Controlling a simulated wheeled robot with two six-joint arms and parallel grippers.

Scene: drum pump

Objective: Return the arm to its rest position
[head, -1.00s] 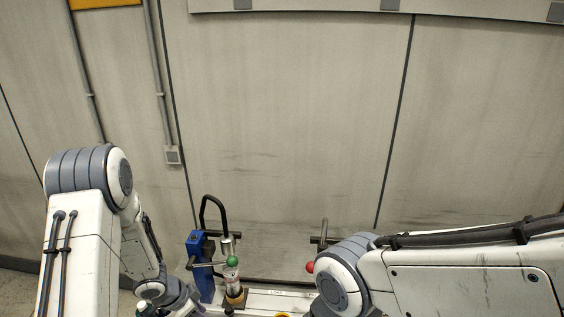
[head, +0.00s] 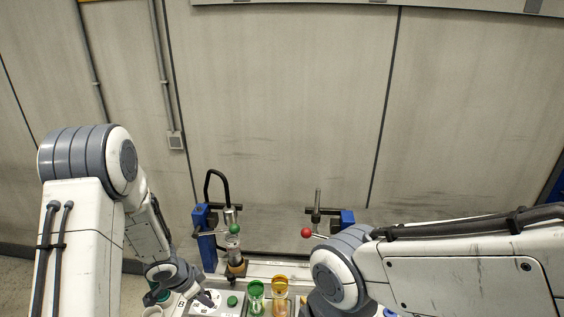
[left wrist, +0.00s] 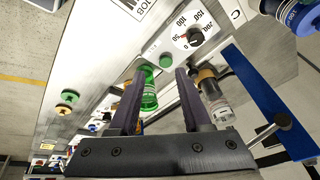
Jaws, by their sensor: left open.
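My left arm comes in from the left of the head view and its gripper (head: 207,298) is low over the bench, small and partly cut off by the frame. In the left wrist view its two dark fingers (left wrist: 160,78) stand apart with nothing clamped between them. A green transparent cylinder (left wrist: 149,90) shows beyond the gap, and I cannot tell how far away it is. My right arm crosses the lower right of the head view; its gripper is out of view. A blue pump stand (head: 205,240) with a green-knobbed lever (head: 234,229) stands right of my left forearm.
A second blue stand (head: 347,216) with a red-knobbed lever (head: 306,232) is behind my right arm. A green container (head: 256,298) and a yellow one (head: 280,288) stand on the bench between the arms. A dial (left wrist: 195,36) and green button (left wrist: 166,60) sit on a panel. A wall closes the back.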

